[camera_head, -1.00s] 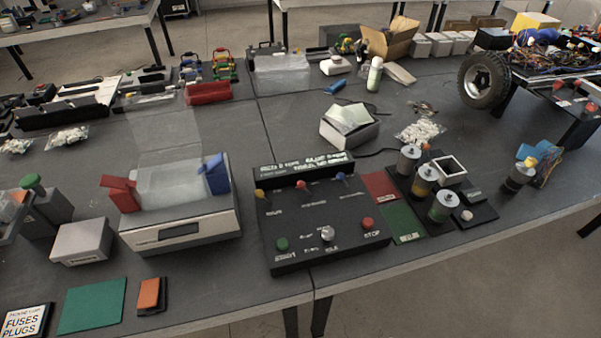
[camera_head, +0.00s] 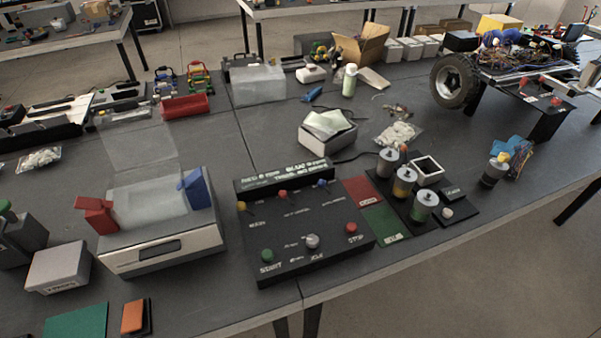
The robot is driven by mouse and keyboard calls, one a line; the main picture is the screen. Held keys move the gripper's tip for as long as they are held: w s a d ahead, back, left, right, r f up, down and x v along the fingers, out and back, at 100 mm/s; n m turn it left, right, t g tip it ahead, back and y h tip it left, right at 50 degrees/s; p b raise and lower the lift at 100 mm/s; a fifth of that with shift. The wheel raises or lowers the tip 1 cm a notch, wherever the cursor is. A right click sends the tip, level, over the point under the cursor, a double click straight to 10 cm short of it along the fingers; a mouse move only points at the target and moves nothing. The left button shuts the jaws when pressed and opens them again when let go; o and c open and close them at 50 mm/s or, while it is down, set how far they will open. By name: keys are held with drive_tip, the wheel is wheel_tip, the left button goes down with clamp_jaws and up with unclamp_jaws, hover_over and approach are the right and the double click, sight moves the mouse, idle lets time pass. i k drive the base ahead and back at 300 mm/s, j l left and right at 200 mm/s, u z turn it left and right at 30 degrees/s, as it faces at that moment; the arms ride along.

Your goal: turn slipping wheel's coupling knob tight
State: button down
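The robot chassis (camera_head: 518,72) stands at the upper right on the table, with a bundle of coloured wires on top. One large black wheel (camera_head: 455,80) with a grey hub shows on its near left side. Part of another dark wheel (camera_head: 570,54) shows at its far right. Small red parts (camera_head: 555,101) sit on a dark plate at the chassis's near side. I cannot make out which part is a coupling knob, or whether any wheel slips. My gripper is not in this view.
A black control box (camera_head: 305,225) with coloured knobs and START and STOP labels sits at the front centre. Motor-like cylinders (camera_head: 404,182) stand right of it. A grey device with red and blue clips (camera_head: 160,235) is at left.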

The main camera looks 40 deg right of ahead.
sight(555, 101)
drive_tip(key=z, duration=2.2)
